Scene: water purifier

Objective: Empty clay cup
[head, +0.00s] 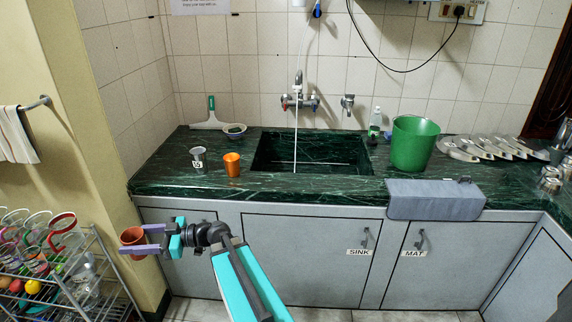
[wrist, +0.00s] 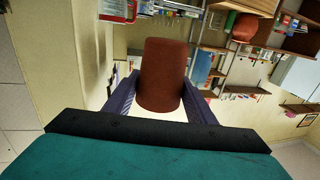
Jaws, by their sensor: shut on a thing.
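The clay cup (head: 131,236) is reddish brown and is held in the air in front of the counter, at the left in the head view. Its rim appears to face up there; its inside is too small to read. My gripper (head: 140,241) is shut on its side, with the purple fingers on either side of it. In the wrist view the cup (wrist: 162,75) sits between the two fingers (wrist: 160,102), seen from the side, and its contents are hidden.
The dark sink basin (head: 312,150) is set in the green marble counter (head: 300,183). An orange cup (head: 232,165) and a metal cup (head: 198,158) stand left of it. A green bucket (head: 413,145) stands right. A rack of dishes (head: 65,265) is at lower left. A grey mat (head: 435,200) hangs over the counter edge.

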